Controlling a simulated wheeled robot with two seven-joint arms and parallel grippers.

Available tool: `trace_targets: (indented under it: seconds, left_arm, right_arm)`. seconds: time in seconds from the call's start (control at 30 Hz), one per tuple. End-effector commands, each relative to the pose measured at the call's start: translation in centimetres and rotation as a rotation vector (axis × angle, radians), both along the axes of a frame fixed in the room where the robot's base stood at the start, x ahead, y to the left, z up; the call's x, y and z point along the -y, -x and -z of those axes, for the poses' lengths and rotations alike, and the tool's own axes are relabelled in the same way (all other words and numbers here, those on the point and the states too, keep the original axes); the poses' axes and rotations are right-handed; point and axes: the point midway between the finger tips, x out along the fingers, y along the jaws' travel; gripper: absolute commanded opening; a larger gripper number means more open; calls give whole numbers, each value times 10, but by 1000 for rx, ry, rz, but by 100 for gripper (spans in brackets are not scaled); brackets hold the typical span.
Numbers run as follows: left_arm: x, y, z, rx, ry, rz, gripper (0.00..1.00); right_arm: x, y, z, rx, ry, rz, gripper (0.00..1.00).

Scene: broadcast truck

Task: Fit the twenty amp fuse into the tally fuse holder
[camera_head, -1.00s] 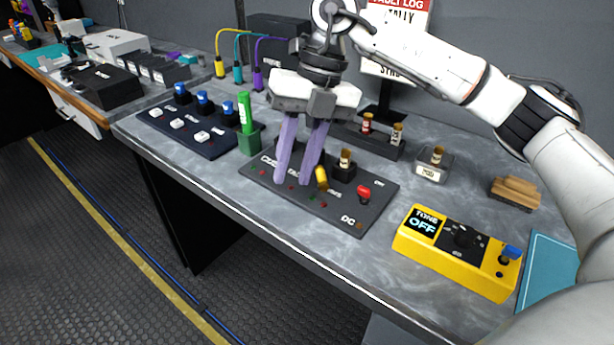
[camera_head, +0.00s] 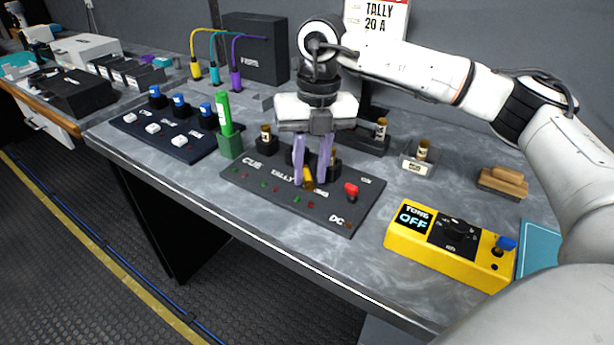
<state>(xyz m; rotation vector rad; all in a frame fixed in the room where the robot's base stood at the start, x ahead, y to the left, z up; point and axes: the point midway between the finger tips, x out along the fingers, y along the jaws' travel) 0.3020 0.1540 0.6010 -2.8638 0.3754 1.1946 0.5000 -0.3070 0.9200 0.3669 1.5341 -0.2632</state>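The fuse panel (camera_head: 258,184) is a dark plate lettered CUE and TALLY. A third label is partly covered. A brass-topped fuse (camera_head: 265,133) stands in the CUE holder. The TALLY holder (camera_head: 290,156) is a black block mostly hidden behind my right gripper (camera_head: 311,184). That gripper points down over the panel, its purple fingers apart. A tilted yellow cylinder (camera_head: 308,180) shows between the fingers; I see no grip on it. Another brass-topped piece shows just behind the right finger. A fuse (camera_head: 381,128) stands in the rear rack (camera_head: 372,143). Fuse ratings are unreadable. My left gripper is out of view.
A sign (camera_head: 379,18) reads TALLY 20 A. A red knob (camera_head: 351,188) stands on the panel. A green cylinder in a green block (camera_head: 230,147) stands left. A clear block holds a fuse (camera_head: 423,150). A yellow tone box (camera_head: 440,248) and wooden-backed brush (camera_head: 503,181) are right.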

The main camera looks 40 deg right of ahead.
Motion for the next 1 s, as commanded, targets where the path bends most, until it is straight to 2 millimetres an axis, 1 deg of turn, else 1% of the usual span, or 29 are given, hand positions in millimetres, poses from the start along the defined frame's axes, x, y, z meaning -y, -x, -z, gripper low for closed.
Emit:
trace_targets:
  seconds: [0.03, 0.1, 0.3, 0.33, 0.47, 0.5, 0.73, 0.87, 1.0]
  left_arm:
    - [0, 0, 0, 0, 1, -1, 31]
    - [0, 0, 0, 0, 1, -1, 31]
    - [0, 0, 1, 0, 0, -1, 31]
    - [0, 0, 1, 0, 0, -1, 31]
    - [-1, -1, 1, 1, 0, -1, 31]
    - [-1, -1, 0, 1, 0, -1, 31]
    - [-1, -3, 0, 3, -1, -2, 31]
    - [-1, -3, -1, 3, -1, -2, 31]
    - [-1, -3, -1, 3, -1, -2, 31]
  right_arm:
    - [0, 0, 6, -1, 0, 0, 25]
    - [-1, 0, 9, -1, -1, 0, 25]
    - [-1, 0, 9, 0, -1, 0, 25]
    - [-1, 0, 9, 0, -1, 0, 24]
    - [-1, 0, 9, 0, -1, -1, 2]
    - [-1, 0, 9, 0, -1, -1, 0]
    - [-1, 0, 8, 2, -1, -1, 0]
    - [-1, -1, -1, 4, -2, -1, 0]
    - [-2, -1, -27, 6, -3, -2, 0]
